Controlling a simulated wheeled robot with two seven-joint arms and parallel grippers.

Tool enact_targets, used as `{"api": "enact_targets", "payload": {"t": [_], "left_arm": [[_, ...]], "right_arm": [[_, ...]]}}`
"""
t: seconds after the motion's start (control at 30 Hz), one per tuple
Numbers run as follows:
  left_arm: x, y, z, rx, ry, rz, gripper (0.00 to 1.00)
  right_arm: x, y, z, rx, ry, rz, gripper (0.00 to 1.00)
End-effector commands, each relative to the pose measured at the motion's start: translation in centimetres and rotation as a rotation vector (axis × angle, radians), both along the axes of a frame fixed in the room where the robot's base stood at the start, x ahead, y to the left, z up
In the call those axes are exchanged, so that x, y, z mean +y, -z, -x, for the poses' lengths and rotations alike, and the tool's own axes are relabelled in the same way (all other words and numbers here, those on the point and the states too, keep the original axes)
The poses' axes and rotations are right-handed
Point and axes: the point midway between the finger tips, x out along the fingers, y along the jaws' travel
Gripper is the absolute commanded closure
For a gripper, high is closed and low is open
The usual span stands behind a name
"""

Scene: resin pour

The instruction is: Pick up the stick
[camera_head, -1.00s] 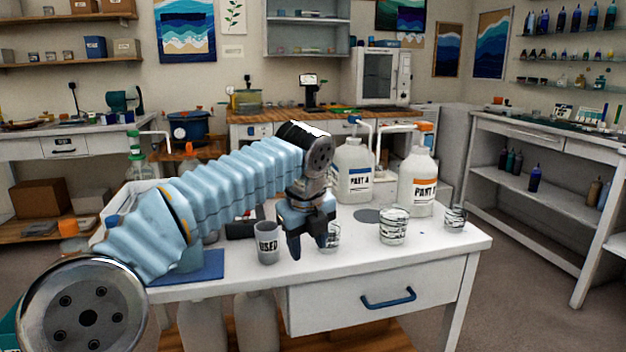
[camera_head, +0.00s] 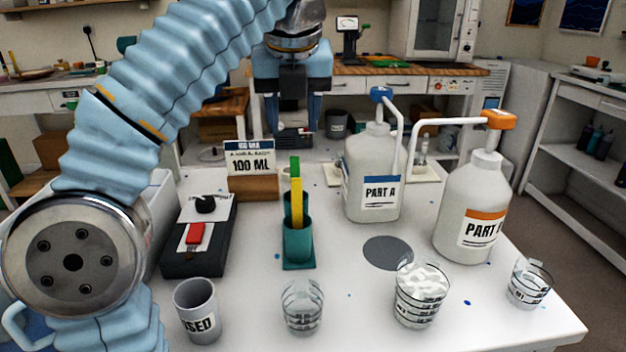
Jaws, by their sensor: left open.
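A yellow stick (camera_head: 296,203) stands upright in a teal holder (camera_head: 297,243) near the middle of the white table. A green piece (camera_head: 294,167) shows at its top and a pale strip shows beside it. My left gripper (camera_head: 293,128) is open and empty, pointing down. In the picture it is just above the top of the stick, apart from it. How far they are apart in depth is hard to tell. My right gripper is not in view.
A grey USED cup (camera_head: 197,312), clear cups (camera_head: 302,309) and a cup with white contents (camera_head: 421,297) line the front. A black device (camera_head: 199,240) is left; pump bottles Part A (camera_head: 372,170) and Part B (camera_head: 472,208) are right. A 100 ML sign (camera_head: 251,160) stands behind.

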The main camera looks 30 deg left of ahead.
Motion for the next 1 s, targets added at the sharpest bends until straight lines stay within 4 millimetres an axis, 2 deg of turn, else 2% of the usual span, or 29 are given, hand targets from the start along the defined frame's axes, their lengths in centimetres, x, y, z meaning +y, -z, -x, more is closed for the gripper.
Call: {"api": "enact_targets", "payload": {"t": [0.07,0.4,0.63,0.83,1.0], "left_arm": [[0.4,0.6,-0.1,0.001,-0.001,-0.005,0.52],[1.6,6.7,-2.2,0.003,-0.001,-0.003,0.52],[1.9,8.5,-2.9,0.002,0.000,-0.001,0.52],[2.5,11.7,-4.1,0.003,-0.001,-0.001,0.52],[2.7,12.6,-4.5,0.001,0.000,0.000,0.52]], "right_arm": [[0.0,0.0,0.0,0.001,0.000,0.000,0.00],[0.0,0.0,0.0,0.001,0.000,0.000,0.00],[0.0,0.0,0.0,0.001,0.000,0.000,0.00],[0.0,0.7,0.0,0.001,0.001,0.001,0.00],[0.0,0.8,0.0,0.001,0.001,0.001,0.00]]}}
